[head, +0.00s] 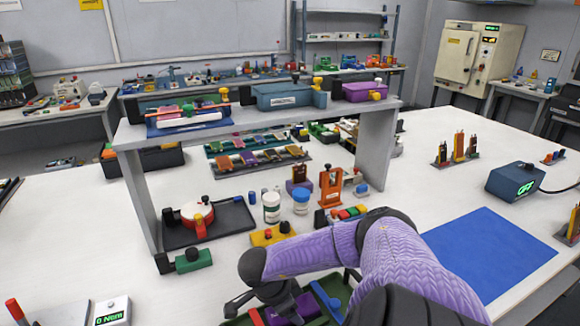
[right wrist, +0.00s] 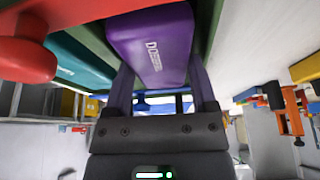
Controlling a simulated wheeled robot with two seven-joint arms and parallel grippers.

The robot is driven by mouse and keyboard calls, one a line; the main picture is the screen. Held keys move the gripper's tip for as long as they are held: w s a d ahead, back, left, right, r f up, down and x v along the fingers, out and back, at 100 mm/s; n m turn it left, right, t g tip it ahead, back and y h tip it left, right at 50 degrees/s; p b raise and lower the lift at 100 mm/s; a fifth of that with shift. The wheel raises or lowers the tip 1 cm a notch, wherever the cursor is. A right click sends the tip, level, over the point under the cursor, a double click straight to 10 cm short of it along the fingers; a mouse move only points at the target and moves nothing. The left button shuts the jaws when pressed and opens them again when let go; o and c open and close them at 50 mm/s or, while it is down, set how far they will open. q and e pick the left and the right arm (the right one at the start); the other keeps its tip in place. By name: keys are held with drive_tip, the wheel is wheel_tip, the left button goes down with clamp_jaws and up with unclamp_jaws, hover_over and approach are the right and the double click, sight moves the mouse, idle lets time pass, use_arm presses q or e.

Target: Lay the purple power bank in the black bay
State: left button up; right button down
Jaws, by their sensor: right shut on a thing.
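The purple power bank (right wrist: 150,42) sits between the fingers of my right gripper (right wrist: 163,88) in the right wrist view, with white print on its face. In the head view the purple power bank (head: 307,305) shows at the bottom edge, partly hidden by my right gripper (head: 285,312), in or just over a green tray (head: 345,287). I cannot tell whether it is clear of the tray. A black tray (head: 240,228) under the shelf holds a red round thing; I cannot tell whether it is the black bay. My left gripper is out of view.
A grey shelf (head: 375,150) stands behind my right arm. White jars (head: 271,208), an orange stand (head: 330,188) and a yellow block (head: 268,236) stand between. A blue mat (head: 490,250) lies bare at the right. A torque meter (head: 108,314) is at the front left.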

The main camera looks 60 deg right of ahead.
drive_tip(key=shift+f, duration=0.45)
drive_tip(key=shift+r, duration=0.1)
drive_tip(key=shift+f, duration=0.2)
drive_tip(key=shift+c, duration=0.8)
unclamp_jaws()
drive_tip(key=shift+r, duration=0.1)
drive_tip(key=shift+w+a+r, duration=0.1)
drive_tip(key=shift+r, duration=0.3)
drive_tip(key=p+v, duration=0.3)
drive_tip(key=v, duration=0.8)
drive_tip(key=shift+r, duration=0.25)
